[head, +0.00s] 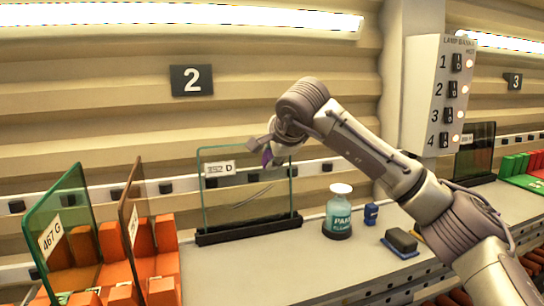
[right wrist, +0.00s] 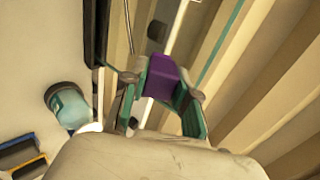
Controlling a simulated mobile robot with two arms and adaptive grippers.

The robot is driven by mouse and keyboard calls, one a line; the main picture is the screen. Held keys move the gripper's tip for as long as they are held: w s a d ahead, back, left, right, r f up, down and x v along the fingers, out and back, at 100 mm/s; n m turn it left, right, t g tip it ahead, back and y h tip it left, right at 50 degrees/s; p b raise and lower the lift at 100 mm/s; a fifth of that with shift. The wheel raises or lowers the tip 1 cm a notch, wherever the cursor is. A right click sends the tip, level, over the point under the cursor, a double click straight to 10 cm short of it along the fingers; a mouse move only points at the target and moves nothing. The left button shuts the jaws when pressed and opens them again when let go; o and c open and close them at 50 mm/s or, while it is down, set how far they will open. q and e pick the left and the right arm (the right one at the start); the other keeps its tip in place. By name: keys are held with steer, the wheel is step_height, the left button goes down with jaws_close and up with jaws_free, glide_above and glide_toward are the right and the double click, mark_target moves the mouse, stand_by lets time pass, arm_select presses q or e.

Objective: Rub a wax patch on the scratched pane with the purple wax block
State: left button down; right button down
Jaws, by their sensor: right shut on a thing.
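The scratched pane (head: 225,200) is clear glass with a green edge and a label ending in D. It stands upright in a black base (head: 250,228), with dark scratch lines around its middle. My right gripper (head: 268,152) is shut on the purple wax block (head: 266,158), near the pane's upper right part. In the right wrist view the purple block (right wrist: 162,74) sits between the green-lined fingers of the gripper (right wrist: 165,88). I cannot tell whether the block touches the glass. My left gripper is not in view.
A bottle (head: 339,214) with a teal label, a small blue block (head: 371,213) and a dark pad (head: 401,240) stand right of the pane. Orange racks with a green pane (head: 62,220) and a brown pane (head: 133,215) are at left. The counter front is clear.

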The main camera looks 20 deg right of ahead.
steer(key=shift+w+p, duration=0.4)
steer(key=shift+w, duration=0.2)
steer(key=d, duration=0.4)
steer(key=shift+w, duration=0.1)
stand_by(0.3)
steer(key=shift+a, duration=0.1)
steer(key=shift+a, duration=1.95)
